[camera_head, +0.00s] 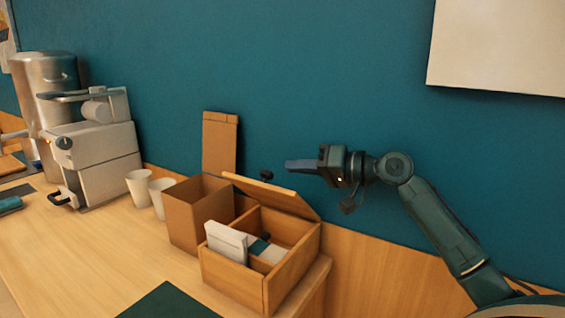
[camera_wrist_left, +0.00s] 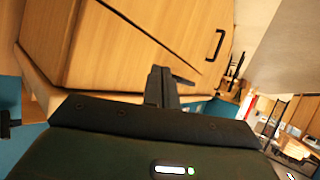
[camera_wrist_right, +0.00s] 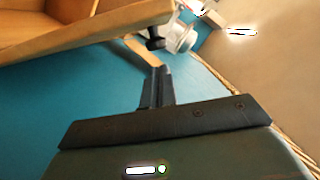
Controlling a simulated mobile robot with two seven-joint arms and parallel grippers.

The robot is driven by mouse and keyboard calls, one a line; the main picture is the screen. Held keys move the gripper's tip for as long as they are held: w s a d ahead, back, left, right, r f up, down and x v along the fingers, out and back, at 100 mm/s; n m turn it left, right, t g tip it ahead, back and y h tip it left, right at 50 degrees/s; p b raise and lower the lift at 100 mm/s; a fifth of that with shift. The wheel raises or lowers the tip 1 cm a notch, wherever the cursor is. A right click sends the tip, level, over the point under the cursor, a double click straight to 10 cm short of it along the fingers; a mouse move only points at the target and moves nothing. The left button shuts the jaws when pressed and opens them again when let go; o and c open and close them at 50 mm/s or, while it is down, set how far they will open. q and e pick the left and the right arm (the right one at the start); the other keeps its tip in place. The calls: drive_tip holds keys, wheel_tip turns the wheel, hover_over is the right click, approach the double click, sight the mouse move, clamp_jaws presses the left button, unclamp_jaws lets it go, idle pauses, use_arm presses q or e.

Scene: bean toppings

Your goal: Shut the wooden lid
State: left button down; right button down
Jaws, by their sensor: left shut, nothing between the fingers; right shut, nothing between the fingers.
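The wooden lid (camera_head: 272,192) of the wooden box (camera_head: 238,277) is raised on a slant at the back of the box, with a dark knob (camera_head: 266,175) on its upper face. My right gripper (camera_head: 290,165) is shut and empty, above the lid and just right of the knob, apart from both. In the right wrist view the shut fingers (camera_wrist_right: 157,85) are below the lid (camera_wrist_right: 110,25) and knob (camera_wrist_right: 153,40). My left gripper (camera_wrist_left: 160,85) is shut and empty in front of wooden cabinet doors (camera_wrist_left: 130,45). It is outside the head view.
The open box holds a white packet (camera_head: 226,241) and other small items. A brown open carton (camera_head: 192,225) stands against its left. A dark mat (camera_head: 170,302) lies in front.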

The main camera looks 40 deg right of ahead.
use_arm(q)
drive_tip(key=shift+r+p, duration=0.35)
use_arm(e)
drive_tip(key=shift+x, duration=1.9)
use_arm(q)
drive_tip(key=shift+f, duration=0.15)
use_arm(e)
drive_tip(key=shift+s+a+f, duration=0.1)
